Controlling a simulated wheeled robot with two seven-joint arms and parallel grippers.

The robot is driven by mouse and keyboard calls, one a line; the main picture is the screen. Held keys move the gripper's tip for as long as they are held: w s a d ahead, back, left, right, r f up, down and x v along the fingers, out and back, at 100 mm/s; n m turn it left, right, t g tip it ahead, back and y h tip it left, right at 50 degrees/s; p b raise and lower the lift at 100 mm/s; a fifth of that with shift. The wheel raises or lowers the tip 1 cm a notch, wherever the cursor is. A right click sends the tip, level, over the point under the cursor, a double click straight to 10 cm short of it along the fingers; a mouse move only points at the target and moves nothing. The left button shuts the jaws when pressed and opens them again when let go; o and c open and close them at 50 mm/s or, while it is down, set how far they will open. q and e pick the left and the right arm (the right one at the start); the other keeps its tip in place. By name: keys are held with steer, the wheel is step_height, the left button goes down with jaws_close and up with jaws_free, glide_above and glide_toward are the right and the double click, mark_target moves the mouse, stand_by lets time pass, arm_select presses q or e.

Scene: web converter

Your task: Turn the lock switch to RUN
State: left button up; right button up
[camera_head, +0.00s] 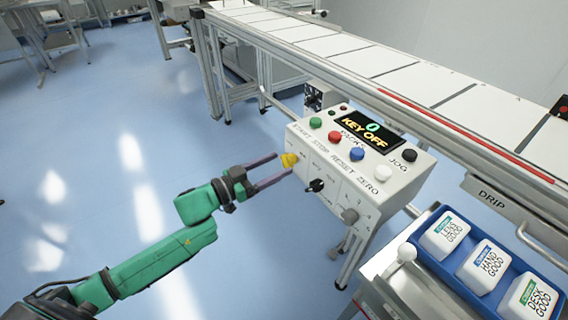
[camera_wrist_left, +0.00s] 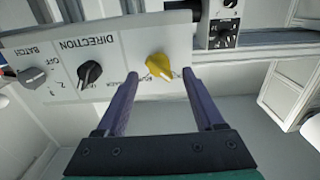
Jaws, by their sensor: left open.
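The lock switch is a yellow knob (camera_head: 289,160) on the left end of the control box's front face. The box's display (camera_head: 368,132) reads KEY OFF. My left gripper (camera_head: 284,164) is open, with its purple fingers reaching toward the yellow knob. The small lettering around the knob is partly hidden by the fingers. My right gripper is not in view.
A black knob (camera_head: 316,185) and a grey knob (camera_head: 350,215) sit further right on the same face. Coloured buttons line the box top. A conveyor (camera_head: 400,80) runs behind, and a blue tray (camera_head: 416,237) of white containers stands at right.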

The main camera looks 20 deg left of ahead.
mark_target(284, 160)
arm_select(q)
steer(key=shift+x, duration=1.55)
jaws_close()
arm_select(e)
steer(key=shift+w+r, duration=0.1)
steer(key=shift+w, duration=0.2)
